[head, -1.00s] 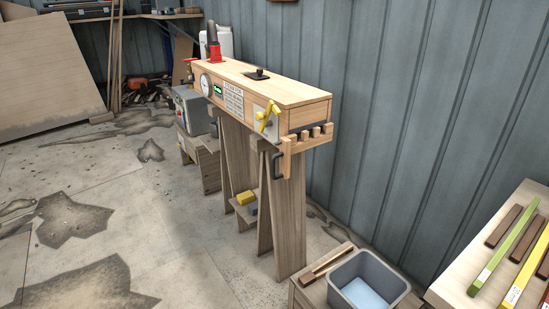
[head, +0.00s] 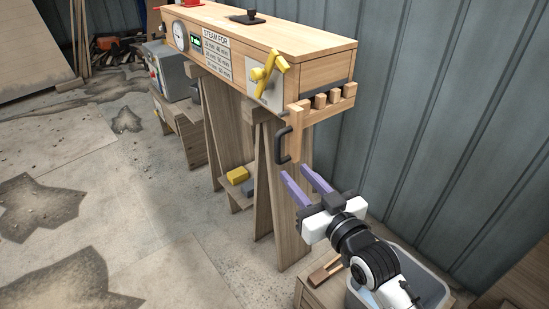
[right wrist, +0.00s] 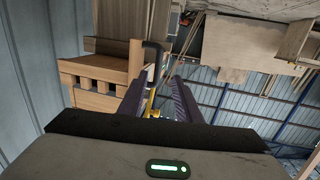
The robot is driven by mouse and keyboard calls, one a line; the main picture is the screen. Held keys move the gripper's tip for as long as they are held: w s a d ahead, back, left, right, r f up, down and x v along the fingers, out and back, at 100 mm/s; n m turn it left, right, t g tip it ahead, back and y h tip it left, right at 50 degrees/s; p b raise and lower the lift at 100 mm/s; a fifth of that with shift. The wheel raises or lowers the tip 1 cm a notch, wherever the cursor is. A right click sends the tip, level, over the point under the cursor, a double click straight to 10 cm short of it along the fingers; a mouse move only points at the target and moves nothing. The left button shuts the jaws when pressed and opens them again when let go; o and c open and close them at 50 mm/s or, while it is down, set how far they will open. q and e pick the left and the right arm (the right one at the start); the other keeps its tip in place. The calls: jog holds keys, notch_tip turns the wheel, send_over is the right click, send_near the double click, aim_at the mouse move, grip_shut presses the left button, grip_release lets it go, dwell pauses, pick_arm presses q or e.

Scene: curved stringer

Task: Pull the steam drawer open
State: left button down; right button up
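The steam drawer's slotted wooden front (head: 298,132) sits at the near end of the wooden steam box (head: 262,38). A black upright handle (head: 283,146) hangs from its left side. The drawer looks closed against the box. My right gripper (head: 294,169) is open and empty, its two purple fingers pointing up toward the handle from just below and to the right. In the right wrist view the black handle (right wrist: 152,56) shows beyond the fingertips, roughly between the fingers, with the slotted front (right wrist: 98,80) to the left. No contact is visible. My left gripper is not in view.
A yellow lever (head: 267,72) is on the box's side, near the handle. Wooden trestle legs (head: 276,215) stand below the box. A grey bin (head: 425,283) is under my right arm. A corrugated metal wall (head: 440,110) runs close behind.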

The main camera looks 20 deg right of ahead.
aim_at(279, 145)
jog(key=shift+t, duration=0.3)
jog(key=w, duration=0.3)
jog(key=w+a+r, duration=0.1)
jog(key=w, duration=0.3)
jog(key=w+r+b, duration=0.1)
jog(key=w, duration=0.3)
jog(key=shift+w+a, duration=0.1)
jog(key=shift+a, duration=0.1)
grip_shut()
